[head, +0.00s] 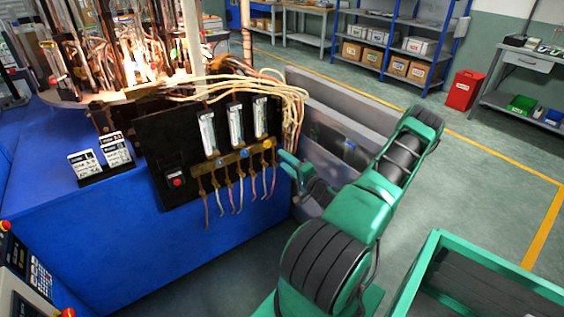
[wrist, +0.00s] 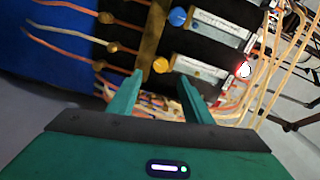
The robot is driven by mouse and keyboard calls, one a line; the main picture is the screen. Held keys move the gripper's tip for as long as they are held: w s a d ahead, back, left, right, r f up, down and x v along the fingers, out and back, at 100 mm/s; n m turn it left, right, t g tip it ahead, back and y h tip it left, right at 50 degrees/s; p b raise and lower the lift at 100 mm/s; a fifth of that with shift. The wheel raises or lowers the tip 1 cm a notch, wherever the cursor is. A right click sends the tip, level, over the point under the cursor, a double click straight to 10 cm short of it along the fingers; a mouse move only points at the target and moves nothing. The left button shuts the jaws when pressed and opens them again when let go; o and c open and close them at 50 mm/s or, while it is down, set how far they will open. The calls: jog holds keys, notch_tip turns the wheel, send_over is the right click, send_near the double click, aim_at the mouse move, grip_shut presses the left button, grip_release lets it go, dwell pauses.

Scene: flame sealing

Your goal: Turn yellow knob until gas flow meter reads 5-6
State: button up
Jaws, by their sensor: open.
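The yellow knob (head: 267,144) is at the right end of the brass manifold (head: 201,167) on the black panel. In the wrist view the yellow knob (wrist: 161,65) lies just beyond and between my fingertips. My gripper (head: 290,168) is open and empty, to the right of the knob in the head view. Its two green fingers (wrist: 161,78) show apart in the wrist view. The gas flow meter (head: 260,117) above the yellow knob is the rightmost of three clear upright tubes; it also shows in the wrist view (wrist: 203,66). Its reading is too small to make out.
A blue knob (wrist: 178,17) sits beside the yellow one. Thin hoses (head: 240,190) hang below the manifold, and pale tubes (head: 270,85) loop over the panel's top right. A grey bin-like casing (head: 330,110) stands behind my gripper. A green-rimmed cart (head: 430,245) is at the lower right.

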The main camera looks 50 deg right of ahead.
aim_at(269, 145)
jog(key=w+d+n, duration=0.1)
jog(key=w+n, duration=0.2)
jog(key=n, duration=0.2)
jog(key=w+d+n+y, duration=0.1)
jog(key=w+n, duration=0.3)
jog(key=n, duration=0.1)
jog(key=w+d+n, duration=0.1)
jog(key=w+n, duration=0.3)
jog(key=n, duration=0.1)
jog(key=shift+w+d+n+y, duration=0.1)
jog(key=shift+d+n+y, duration=0.2)
jog(key=shift+y, duration=0.1)
jog(key=shift+c, duration=0.7)
jog(key=c, duration=0.9)
